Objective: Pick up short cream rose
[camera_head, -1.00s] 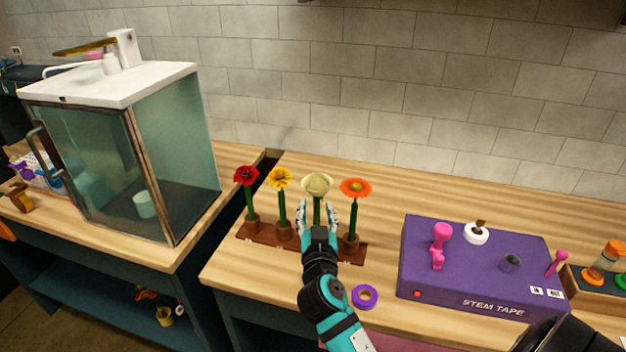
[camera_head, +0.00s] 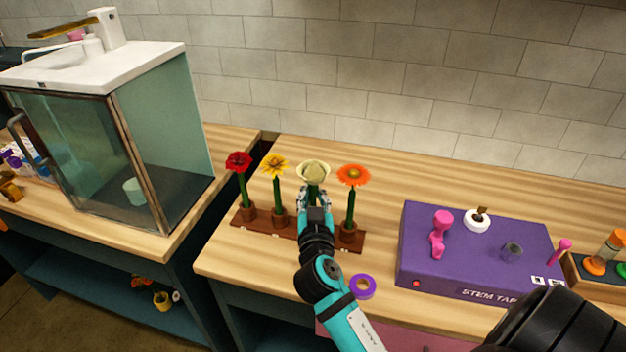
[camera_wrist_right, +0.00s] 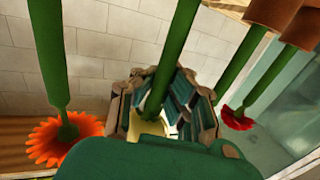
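The cream rose (camera_head: 313,173) stands upright on its green stem in the brown rack (camera_head: 265,236), between a yellow flower (camera_head: 275,165) and an orange flower (camera_head: 353,176). My right gripper (camera_head: 314,196) is just below its bloom, with a finger on each side of the stem. In the right wrist view, the fingers (camera_wrist_right: 164,104) look closed in on the green stem (camera_wrist_right: 172,62); the bloom is mostly hidden behind the gripper. My left gripper is not in view.
A red flower (camera_head: 239,165) stands at the rack's left end. A purple tape roll (camera_head: 362,287) lies in front of the rack. A purple stem tape station (camera_head: 475,262) is to the right. A glass cabinet (camera_head: 160,130) stands left, across a gap.

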